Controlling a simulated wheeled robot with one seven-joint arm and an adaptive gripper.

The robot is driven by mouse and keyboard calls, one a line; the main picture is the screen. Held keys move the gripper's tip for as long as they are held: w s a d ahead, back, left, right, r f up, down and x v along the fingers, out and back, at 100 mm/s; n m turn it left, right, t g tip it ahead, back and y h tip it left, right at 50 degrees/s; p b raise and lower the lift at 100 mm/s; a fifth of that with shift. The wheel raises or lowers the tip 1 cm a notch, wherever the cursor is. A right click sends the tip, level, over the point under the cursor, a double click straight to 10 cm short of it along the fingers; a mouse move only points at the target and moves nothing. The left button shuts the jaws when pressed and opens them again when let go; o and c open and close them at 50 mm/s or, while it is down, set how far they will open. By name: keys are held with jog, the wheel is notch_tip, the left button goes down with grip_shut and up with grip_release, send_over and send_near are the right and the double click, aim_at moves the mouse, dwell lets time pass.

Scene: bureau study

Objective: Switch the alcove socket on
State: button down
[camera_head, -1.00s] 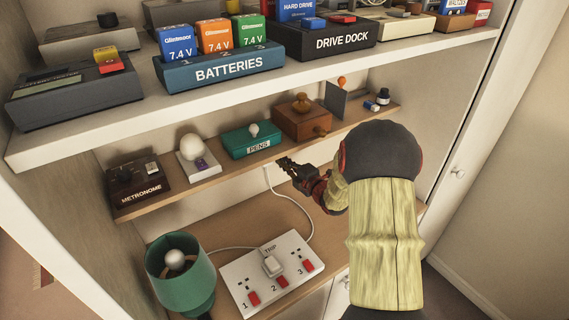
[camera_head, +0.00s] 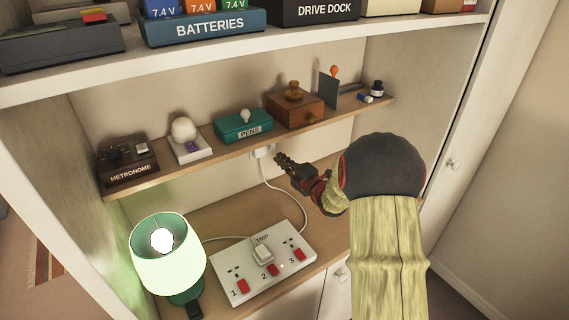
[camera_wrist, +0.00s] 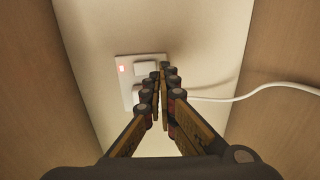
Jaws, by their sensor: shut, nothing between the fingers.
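The alcove socket (camera_head: 262,152) is a white plate on the back wall just under the middle shelf, partly hidden by the shelf edge. In the wrist view the socket (camera_wrist: 128,69) shows a small glowing red mark at its upper left and a plug with a white cable low down. My gripper (camera_head: 281,161) is shut and empty, just right of the socket in the head view. In the wrist view my gripper's fingertips (camera_wrist: 164,70) overlap the plate's right side; I cannot tell whether they touch it. The green lamp (camera_head: 168,256) is lit.
A white power strip (camera_head: 230,288) marked TRIP, with several red switches, lies on the lower board beside the lamp. A white cable (camera_head: 283,192) runs from the wall socket to it. The middle shelf (camera_head: 200,163) above holds a metronome, pens box and wooden box.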

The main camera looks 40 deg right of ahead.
jog(key=s+f+p, duration=0.1)
jog(key=s, duration=0.9)
jog(key=shift+a+f+p, duration=0.2)
jog(key=shift+a+p, duration=0.05)
jog(key=shift+p, duration=0.15)
jog(key=s+a+r+m+g+h, duration=0.25)
jog(key=a+r+m+g, duration=0.35)
jog(key=a+r+m, duration=0.35)
jog(key=s+a+m+g+y, duration=0.1)
jog(key=s+a+m+g, duration=0.2)
jog(key=s+a, duration=0.7)
jog(key=s+a+r+m+g+y, duration=0.1)
jog(key=s+a+m+g+y, duration=0.1)
jog(key=s+a+m, duration=0.3)
jog(key=s+a, duration=0.4)
jog(key=s, duration=0.5)
jog(key=shift+a+g, duration=0.4)
jog(key=shift+y, duration=0.25)
